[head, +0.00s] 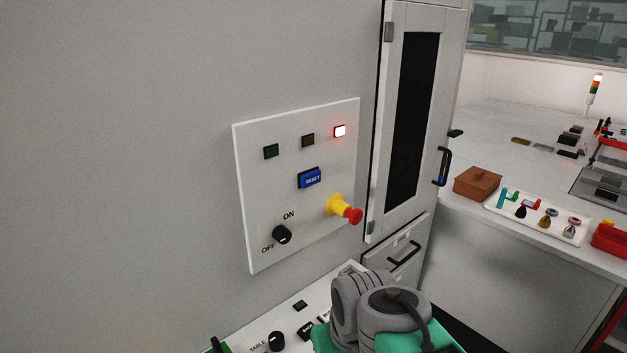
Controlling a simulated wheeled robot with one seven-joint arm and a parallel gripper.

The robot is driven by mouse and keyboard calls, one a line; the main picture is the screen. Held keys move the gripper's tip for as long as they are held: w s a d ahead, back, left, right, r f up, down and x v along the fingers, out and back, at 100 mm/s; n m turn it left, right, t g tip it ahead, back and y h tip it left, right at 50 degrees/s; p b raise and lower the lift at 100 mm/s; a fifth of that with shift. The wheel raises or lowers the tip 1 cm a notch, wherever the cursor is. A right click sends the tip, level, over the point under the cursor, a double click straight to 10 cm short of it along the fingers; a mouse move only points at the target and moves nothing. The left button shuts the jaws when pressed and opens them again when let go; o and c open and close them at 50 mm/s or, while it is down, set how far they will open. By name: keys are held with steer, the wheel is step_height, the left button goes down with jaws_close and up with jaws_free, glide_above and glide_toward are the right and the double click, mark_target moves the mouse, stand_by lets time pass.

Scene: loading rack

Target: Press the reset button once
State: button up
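The blue reset button (310,178), labelled RESET, is on a white control panel (262,208) fixed to the grey wall. Above it are three small indicator lights. The right one (339,131) glows red, and the other two are dark. A red emergency-stop knob (353,215) on a yellow base sits below and right of the button. A black ON/OFF rotary switch (282,235) is at the panel's lower left. Grey rounded parts at the bottom appear to be my arm. My gripper's fingers do not show.
A cabinet door with a dark window (413,120) and black handle stands right of the panel, above a drawer (398,250). A lower console (262,322) with knobs lies below. On the right bench are a brown box (477,183), a white tray (500,207) of small parts and a red container (611,240).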

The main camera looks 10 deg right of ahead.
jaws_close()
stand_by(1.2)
